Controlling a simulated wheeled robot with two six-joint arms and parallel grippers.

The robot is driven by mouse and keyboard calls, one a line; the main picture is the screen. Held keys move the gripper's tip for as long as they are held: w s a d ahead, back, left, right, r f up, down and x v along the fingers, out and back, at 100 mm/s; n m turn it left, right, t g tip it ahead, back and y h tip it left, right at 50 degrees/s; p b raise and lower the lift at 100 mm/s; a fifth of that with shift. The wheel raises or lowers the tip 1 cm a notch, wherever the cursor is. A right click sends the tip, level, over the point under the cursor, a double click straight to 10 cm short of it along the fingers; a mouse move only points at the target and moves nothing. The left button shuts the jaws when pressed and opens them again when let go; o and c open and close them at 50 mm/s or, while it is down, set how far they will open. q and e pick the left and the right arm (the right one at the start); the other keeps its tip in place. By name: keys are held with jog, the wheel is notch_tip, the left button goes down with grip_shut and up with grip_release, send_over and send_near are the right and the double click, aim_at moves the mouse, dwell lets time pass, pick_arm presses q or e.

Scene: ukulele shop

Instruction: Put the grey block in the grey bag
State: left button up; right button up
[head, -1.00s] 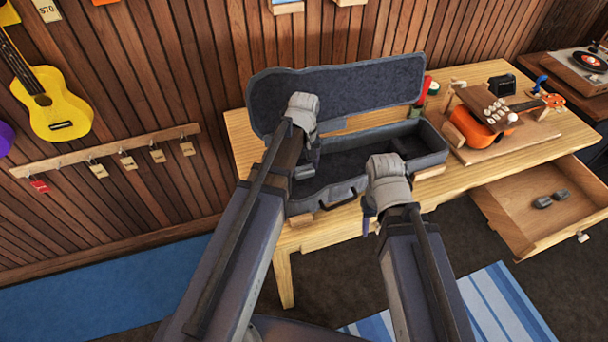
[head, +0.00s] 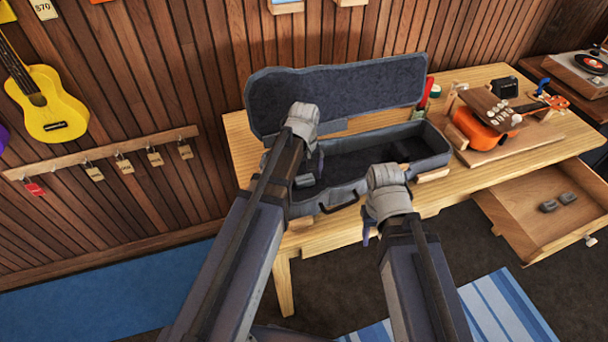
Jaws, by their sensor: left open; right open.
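The grey bag appears as an open grey case (head: 330,196) on the wooden table, its lid (head: 365,92) raised at the back. A small grey block-like piece (head: 305,181) shows at the case's left end, partly hidden by my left arm; I cannot tell if it is loose. Two small grey blocks, one on the left (head: 547,206) and one on the right (head: 567,197), lie in the open drawer. My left gripper (head: 314,166) is open over the case's left end, its fingers mostly hidden. My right gripper (head: 367,232) is open near the table's front edge, in front of the case.
The pulled-out drawer (head: 520,215) juts from the table's right front. An orange ukulele (head: 480,132) lies on a wooden board on the table's right side. A red item (head: 425,92) stands beside the case lid. A record player (head: 585,72) is at the far right.

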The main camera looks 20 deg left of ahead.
aim_at(304, 177)
pick_arm(q)
jog(key=shift+r, duration=0.15)
notch_tip(304, 177, up, 12)
jog(key=p, duration=1.2)
jog(key=s+d+m+y, duration=0.1)
jog(key=s+d+m, duration=0.9)
jog(key=s, duration=0.5)
jog(key=shift+d+m, duration=0.3)
jog(key=shift+d, duration=0.2)
jog(key=shift+d+r, duration=0.1)
